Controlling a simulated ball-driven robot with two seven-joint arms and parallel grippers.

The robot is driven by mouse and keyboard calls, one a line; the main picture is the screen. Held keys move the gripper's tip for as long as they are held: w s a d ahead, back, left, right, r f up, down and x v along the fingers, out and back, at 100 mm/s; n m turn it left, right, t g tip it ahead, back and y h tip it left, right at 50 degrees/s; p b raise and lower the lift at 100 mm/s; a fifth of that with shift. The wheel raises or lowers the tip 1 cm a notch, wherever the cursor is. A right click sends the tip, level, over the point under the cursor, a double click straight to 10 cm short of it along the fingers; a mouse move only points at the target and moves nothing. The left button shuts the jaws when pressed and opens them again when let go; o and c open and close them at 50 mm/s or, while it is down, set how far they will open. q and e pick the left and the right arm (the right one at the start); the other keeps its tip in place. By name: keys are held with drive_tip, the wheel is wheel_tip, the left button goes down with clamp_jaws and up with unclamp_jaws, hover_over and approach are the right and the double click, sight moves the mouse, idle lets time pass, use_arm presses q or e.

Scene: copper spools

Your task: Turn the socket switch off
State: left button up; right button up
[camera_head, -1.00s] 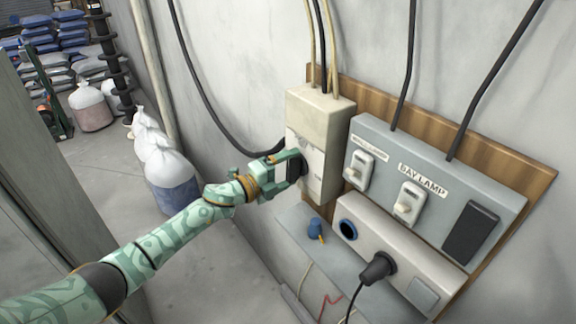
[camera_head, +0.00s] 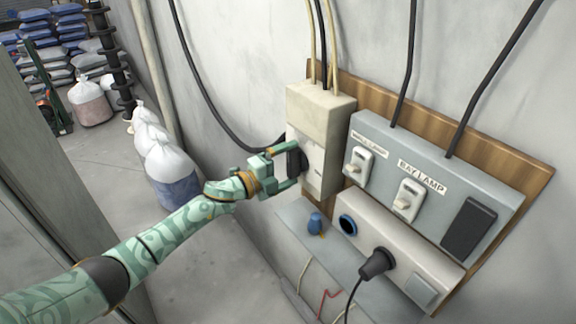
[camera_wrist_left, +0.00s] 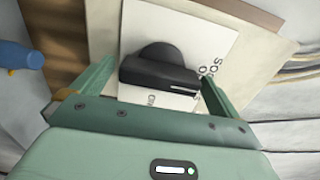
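A tall beige box (camera_head: 323,112) on the wall board carries a black knob (camera_head: 297,158) on its left-hand face. In the left wrist view the black knob (camera_wrist_left: 160,73) has a round base and a bar-shaped handle, on a pale plate (camera_wrist_left: 200,35) with partly hidden lettering that seems to begin "SOC". My left gripper (camera_head: 288,164) is at the knob, one finger above it and one below. In the wrist view my left gripper's fingers (camera_wrist_left: 158,85) stand apart either side of the handle, with a small gap at the left and little or none at the right. My right gripper is out of view.
Right of the box, a grey panel (camera_head: 449,178) holds two white switches, one labelled BAY LAMP (camera_head: 407,200), and a dark rocker (camera_head: 468,229). Below, a socket strip (camera_head: 398,244) has a black plug (camera_head: 377,264) in it. A blue connector (camera_head: 315,223) sits on a shelf. Cables hang above.

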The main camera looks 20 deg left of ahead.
use_arm(q)
drive_tip(key=b+v, duration=0.2)
drive_tip(key=v, duration=1.4)
drive_tip(key=shift+a, duration=0.15)
drive_tip(key=shift+s, duration=0.15)
